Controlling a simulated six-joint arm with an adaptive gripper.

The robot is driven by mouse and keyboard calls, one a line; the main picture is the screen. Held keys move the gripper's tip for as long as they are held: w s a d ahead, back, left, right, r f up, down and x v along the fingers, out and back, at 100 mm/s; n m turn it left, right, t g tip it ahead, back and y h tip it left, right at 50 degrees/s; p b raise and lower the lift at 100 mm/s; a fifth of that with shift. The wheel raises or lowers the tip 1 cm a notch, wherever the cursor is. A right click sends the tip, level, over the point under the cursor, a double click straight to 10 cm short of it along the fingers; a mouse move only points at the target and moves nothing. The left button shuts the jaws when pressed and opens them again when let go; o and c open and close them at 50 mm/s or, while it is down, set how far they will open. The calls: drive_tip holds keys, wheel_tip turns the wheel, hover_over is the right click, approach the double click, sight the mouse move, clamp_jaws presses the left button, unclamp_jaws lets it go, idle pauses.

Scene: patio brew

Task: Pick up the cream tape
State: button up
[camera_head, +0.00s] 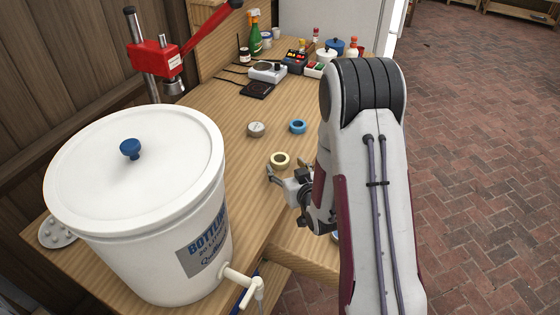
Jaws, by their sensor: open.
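The cream tape (280,159) is a small pale yellow ring lying flat on the wooden bench. My gripper (281,174) is open and close to the near side of the cream tape, with its fingers partly hidden by my arm. I cannot tell whether a finger touches the tape. A blue tape roll (298,126) and a grey-brown tape roll (257,129) lie a little farther back on the bench.
A large white lidded bucket (135,200) with a tap (243,283) stands at the left front. A red bench capper (157,62) stands behind it.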

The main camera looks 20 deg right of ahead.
sight(278, 156)
drive_tip(key=shift+w+a, duration=0.15)
drive_tip(key=shift+w, duration=1.6)
drive_tip(key=shift+x, duration=0.95)
drive_tip(key=shift+f, duration=0.1)
drive_tip(key=c, duration=1.1)
